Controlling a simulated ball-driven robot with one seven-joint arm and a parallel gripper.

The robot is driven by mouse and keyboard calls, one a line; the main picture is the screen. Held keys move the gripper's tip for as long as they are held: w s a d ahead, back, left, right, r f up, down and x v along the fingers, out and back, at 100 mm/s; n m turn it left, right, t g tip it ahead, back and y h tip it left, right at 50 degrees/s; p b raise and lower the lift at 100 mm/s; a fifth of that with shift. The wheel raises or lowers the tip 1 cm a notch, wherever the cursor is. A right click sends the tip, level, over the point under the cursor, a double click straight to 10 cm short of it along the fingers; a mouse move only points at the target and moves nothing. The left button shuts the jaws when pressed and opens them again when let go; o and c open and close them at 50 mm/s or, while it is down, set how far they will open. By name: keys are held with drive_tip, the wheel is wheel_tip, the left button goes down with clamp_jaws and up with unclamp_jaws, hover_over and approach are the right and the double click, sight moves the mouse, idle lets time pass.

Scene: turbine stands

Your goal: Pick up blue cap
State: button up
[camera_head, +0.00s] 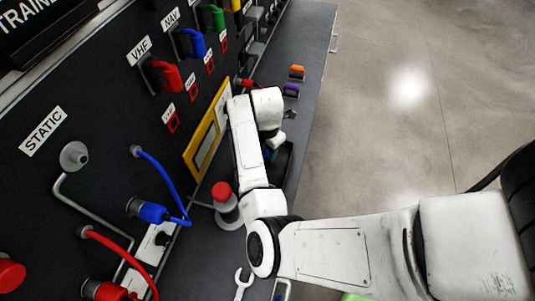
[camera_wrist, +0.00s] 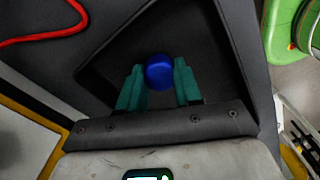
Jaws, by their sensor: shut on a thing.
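The blue cap (camera_wrist: 159,73) is a round, glossy blue piece seen in the wrist view. It sits between the two teal fingers of my gripper (camera_wrist: 160,82), which are closed on it from both sides. Behind it lies the dark inside of a black tray (camera_wrist: 205,42); I cannot tell whether the cap touches the tray floor. In the head view my gripper is mostly hidden behind my white wrist, low over the black tray (camera_head: 287,165), and the cap cannot be made out there.
A black panel with red, blue and green plugs, labels and a yellow-framed display (camera_head: 207,146) rises at the left. A red-topped post (camera_head: 223,200) stands near my arm. Orange (camera_head: 296,72) and purple (camera_head: 291,90) pieces and a wrench (camera_head: 243,284) lie on the dark bench. Open floor is to the right.

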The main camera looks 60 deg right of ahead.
clamp_jaws()
drive_tip(key=shift+r, duration=0.45)
wheel_tip(320, 180, up, 2)
drive_tip(key=shift+s+r, duration=0.1)
drive_tip(key=shift+r, duration=0.15)
drive_tip(key=s+r+p, duration=0.6)
drive_tip(key=s+r, duration=0.3)
drive_tip(key=s, duration=0.4)
drive_tip(key=shift+s+r, duration=0.35)
drive_tip(key=shift+s, duration=0.05)
